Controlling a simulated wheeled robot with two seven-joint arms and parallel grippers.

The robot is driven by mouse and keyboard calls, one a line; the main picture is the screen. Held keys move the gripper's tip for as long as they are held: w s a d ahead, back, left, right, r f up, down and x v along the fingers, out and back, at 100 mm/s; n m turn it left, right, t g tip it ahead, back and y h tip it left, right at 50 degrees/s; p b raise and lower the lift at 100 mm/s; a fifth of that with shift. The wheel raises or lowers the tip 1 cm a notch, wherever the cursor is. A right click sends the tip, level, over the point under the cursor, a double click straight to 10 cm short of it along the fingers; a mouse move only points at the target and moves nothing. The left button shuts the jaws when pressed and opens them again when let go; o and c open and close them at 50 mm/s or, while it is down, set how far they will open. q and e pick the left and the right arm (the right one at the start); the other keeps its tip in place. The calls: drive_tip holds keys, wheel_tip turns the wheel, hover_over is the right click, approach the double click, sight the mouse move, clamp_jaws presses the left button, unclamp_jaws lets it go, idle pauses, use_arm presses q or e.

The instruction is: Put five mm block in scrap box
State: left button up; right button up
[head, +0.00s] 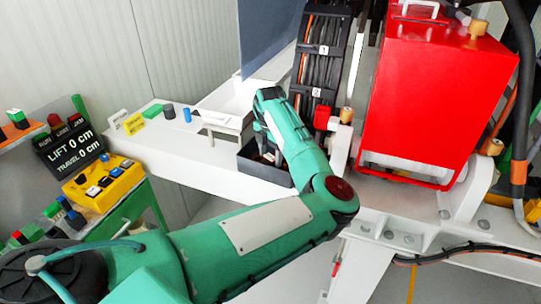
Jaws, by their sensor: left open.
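My left gripper (266,150) hangs over a dark open-topped box (278,177) on the white bench, which looks like the scrap box. My teal left arm covers much of the gripper and the box's right side. The gripper is open; its fingertips are small and partly hidden. Small brownish bits show inside the box, too small to name. I cannot tell which thing is the five mm block. My right gripper is out of view.
A white stand (224,122) is just left of the box. A large red housing (432,95) rises on the right, beside a dark cable track (322,55). A yellow control box (100,186) and a LIFT/TRAVEL display (70,148) are at left. The bench's left part has free room.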

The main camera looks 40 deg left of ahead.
sight(271, 156)
use_arm(q)
wheel_tip(271, 156, up, 12)
drive_tip(key=b, duration=0.3)
drive_tip(key=shift+b, duration=0.3)
